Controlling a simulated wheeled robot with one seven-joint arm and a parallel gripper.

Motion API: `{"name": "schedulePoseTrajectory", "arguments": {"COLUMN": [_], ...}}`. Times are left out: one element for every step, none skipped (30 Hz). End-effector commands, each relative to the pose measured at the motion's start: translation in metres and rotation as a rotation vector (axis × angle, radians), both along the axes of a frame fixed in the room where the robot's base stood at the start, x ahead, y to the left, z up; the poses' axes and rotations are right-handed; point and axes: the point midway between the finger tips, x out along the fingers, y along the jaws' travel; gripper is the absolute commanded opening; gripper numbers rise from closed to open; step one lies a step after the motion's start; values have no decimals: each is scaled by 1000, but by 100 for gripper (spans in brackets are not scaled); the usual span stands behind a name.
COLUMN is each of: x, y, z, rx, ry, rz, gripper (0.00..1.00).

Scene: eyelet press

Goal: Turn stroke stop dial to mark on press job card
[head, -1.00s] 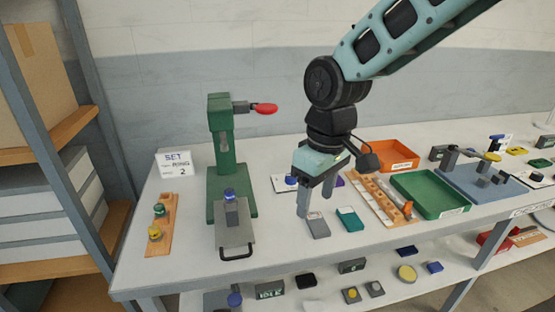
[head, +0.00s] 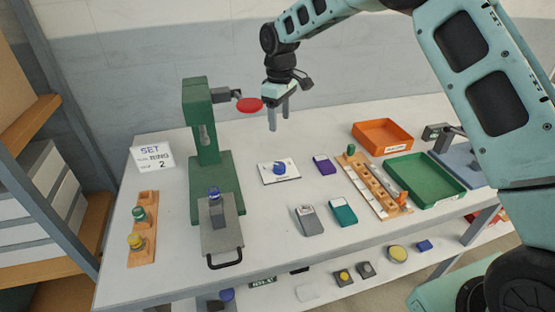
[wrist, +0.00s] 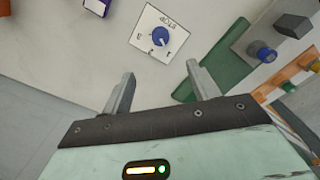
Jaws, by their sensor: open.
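The stroke stop dial is a blue knob (head: 279,169) on a white plate (head: 292,179) lying on the bench right of the green press (head: 206,150). In the wrist view the knob (wrist: 160,36) sits in the upper middle, with numerals around it on the plate; its exact pointing is too small to tell. The job card (head: 152,157) stands left of the press and reads SET, RING, 2. My gripper (head: 279,119) is open and empty, fingers pointing down, above and apart from the dial. In the wrist view the dial lies beyond my fingertips (wrist: 160,72).
The press's red-ended lever (head: 249,105) is close left of my gripper. A purple block (head: 324,164), grey device (head: 309,220) and teal block (head: 343,212) lie right of the dial. Farther right are a wooden rack (head: 374,187), orange tray (head: 382,150) and green tray (head: 412,193).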

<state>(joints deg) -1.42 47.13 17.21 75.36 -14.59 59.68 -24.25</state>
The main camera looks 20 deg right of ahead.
Motion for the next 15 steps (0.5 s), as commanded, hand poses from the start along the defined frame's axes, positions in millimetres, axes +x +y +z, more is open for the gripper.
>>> {"name": "schedulePoseTrajectory", "arguments": {"x": [-1, -1, -1, -2, -2, -2, -2, -2, -2, -1, -2, -2, -2, -2, -2], "y": [0, 0, 0, 0, 0, 0, 0, 0, 0, 0, 0, 1, 1, 1, 1], "z": [-6, -10, -17, -23, -29, -37, -43, -49, -58, -64, -70, -79, -85, -91, -100], "rx": [-1, 0, 0, 1, 0, -1, -1, 0, -1, 0, 0, 1, 0, 0, 0], "ry": [2, 3, 4, 5, 6, 5, 6, 4, 5, 4, 6, 4, 4, 4, 4], "rz": [0, 0, 0, 0, -1, -1, -1, -1, -1, -1, 0, 0, 0, 0, 0], "gripper": [60, 60, 60, 60, 60, 60, 60, 60, 60, 60, 60, 60, 60, 60, 60]}}
